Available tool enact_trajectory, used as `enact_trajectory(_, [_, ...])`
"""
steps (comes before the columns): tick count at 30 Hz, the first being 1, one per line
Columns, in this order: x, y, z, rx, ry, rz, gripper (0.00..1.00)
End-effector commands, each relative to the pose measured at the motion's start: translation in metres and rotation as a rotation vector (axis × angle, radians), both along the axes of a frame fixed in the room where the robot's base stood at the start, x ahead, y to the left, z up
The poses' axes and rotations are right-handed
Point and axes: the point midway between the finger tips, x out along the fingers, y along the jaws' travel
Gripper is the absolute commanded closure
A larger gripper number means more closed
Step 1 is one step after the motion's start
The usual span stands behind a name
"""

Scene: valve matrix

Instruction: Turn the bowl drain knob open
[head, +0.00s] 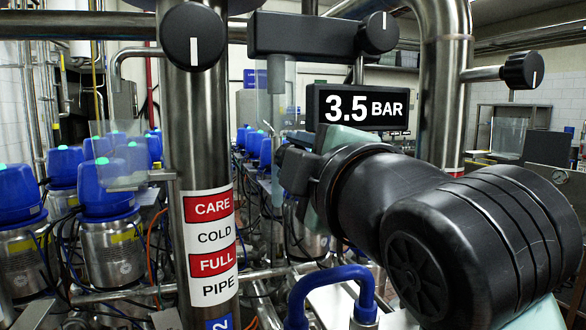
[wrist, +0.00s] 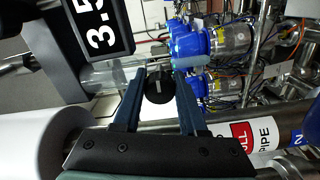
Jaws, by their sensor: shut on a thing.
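A round black knob (wrist: 158,87) with a pale mark on its face sits between the two blue-grey fingers in the wrist view. I take it to be the bowl drain knob; no label on it shows, and its exact angle is hard to read. My gripper (wrist: 160,75) is shut on this knob, one finger on each side. In the head view my gripper (head: 300,170) is in front of the area below the display, and the wrist hides the held knob. A clear glass cylinder (wrist: 112,73) lies beside the knob in the wrist view.
Other black knobs are at the left pipe (head: 194,37), on the upper box (head: 378,33) and at the right (head: 523,70). A display (head: 357,107) reads 3.5 BAR. A steel pipe with a CARE COLD FULL PIPE label (head: 210,245) stands left of my arm.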

Motion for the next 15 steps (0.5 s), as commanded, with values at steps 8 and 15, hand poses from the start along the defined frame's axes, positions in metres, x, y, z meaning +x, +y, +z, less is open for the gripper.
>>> enact_trajectory(8, [0.0000, 0.0001, 0.0002, -0.045, -0.015, 0.000, 1.00])
enact_trajectory(15, [-0.0001, 0.0002, 0.0006, -0.049, -0.016, 0.000, 1.00])
